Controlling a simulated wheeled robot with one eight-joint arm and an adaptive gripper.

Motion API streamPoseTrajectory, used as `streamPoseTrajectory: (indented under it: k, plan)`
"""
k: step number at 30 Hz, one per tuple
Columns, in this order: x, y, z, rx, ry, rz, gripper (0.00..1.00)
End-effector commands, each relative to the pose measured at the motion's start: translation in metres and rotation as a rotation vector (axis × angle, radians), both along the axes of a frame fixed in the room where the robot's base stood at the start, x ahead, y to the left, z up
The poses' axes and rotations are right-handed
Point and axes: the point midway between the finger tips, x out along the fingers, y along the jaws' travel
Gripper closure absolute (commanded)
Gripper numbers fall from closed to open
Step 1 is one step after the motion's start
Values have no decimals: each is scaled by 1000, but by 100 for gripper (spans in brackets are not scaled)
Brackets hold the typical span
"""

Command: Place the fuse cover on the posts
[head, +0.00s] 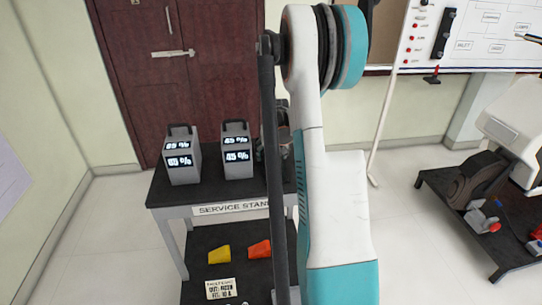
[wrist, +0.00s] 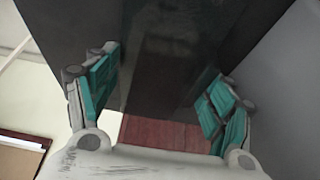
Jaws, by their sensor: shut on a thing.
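My gripper (wrist: 160,85) is shut on a large dark, smooth-sided thing (wrist: 165,45) in the wrist view, with a teal finger pad at each side of it. The thing runs out of the top of the picture, and I cannot tell whether it is the fuse cover. In the head view my arm hides most of the gripper, beside the right part of the service stand (head: 230,210). I cannot make out the posts in either view. The chassis cart (head: 440,185) at the right bears a dark round part and small grey and red parts (head: 493,226).
Two grey boxes with percent displays (head: 182,160) (head: 237,155) stand on the stand's top. A yellow piece (head: 219,255), an orange piece (head: 259,250) and a printed card (head: 220,289) lie on its lower shelf. Floor between stand and cart is clear.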

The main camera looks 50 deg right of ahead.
Motion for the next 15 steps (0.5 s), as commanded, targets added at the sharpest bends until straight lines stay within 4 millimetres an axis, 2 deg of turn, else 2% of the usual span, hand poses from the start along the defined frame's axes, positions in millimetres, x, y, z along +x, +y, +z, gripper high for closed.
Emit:
streamPoseTrajectory:
  k: [5,8,15]
  plan:
    - [0,0,13,0,0,0,81]
    - [0,0,28,0,0,0,81]
    - [0,0,85,0,0,0,81]
